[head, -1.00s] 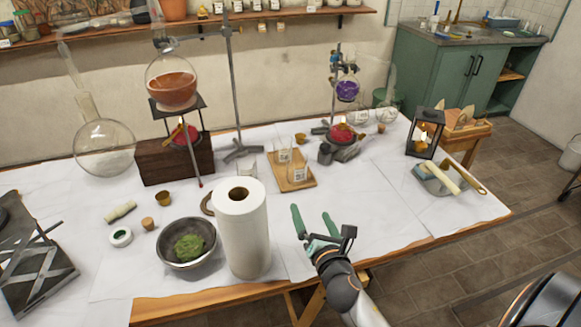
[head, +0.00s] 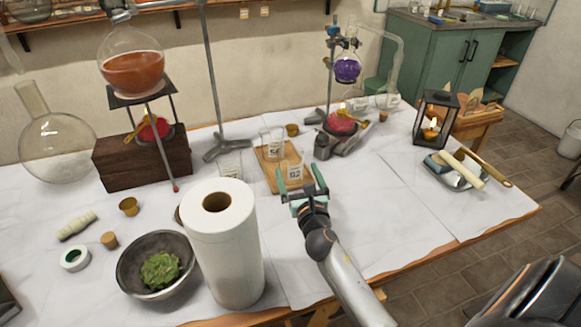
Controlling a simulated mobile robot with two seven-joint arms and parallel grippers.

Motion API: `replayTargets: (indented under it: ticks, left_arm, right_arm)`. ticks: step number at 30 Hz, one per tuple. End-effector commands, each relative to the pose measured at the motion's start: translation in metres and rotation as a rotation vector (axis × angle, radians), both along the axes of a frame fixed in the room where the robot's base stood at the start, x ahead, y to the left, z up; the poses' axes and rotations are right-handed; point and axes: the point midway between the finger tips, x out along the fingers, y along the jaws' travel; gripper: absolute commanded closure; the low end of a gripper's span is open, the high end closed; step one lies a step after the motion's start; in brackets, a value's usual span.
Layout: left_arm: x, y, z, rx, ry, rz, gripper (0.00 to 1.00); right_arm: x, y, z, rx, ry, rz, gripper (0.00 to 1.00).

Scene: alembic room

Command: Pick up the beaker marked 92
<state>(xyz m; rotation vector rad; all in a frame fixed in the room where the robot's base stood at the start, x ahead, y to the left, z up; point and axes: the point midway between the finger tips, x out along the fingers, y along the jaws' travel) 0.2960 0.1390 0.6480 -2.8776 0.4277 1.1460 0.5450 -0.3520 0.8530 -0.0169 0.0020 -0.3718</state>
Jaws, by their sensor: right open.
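Two small clear beakers with white labels stand on a wooden board (head: 269,180) in the middle of the table. The rear beaker (head: 272,146) is toward the board's back left. The front beaker (head: 294,171) is toward its front right. The label numbers are too small to read surely. A third clear beaker (head: 231,164) stands left of the board on the sheet. My right gripper (head: 301,182) is open, its teal fingers at the board's front edge, appearing on either side of the front beaker. Whether they touch it cannot be told. My left gripper is not in view.
A paper towel roll (head: 228,255) stands close left of my right arm, beside a bowl of moss (head: 160,268). A burner under a purple flask (head: 347,67) stands behind the board. A lantern (head: 433,122) is at the right. The sheet right of my arm is clear.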

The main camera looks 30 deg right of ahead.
Motion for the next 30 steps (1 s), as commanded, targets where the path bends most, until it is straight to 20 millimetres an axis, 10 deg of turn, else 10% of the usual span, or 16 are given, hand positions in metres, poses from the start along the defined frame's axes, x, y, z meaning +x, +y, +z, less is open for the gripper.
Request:
replayTargets:
  ticks: [18, 30]
  left_arm:
    - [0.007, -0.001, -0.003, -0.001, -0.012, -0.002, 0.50]
    - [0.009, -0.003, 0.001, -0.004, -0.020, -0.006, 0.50]
  right_arm:
    - [0.059, -0.023, -0.003, 0.001, 0.000, -0.001, 0.00]
    - [0.062, -0.024, -0.002, 0.001, 0.001, 0.000, 0.10]
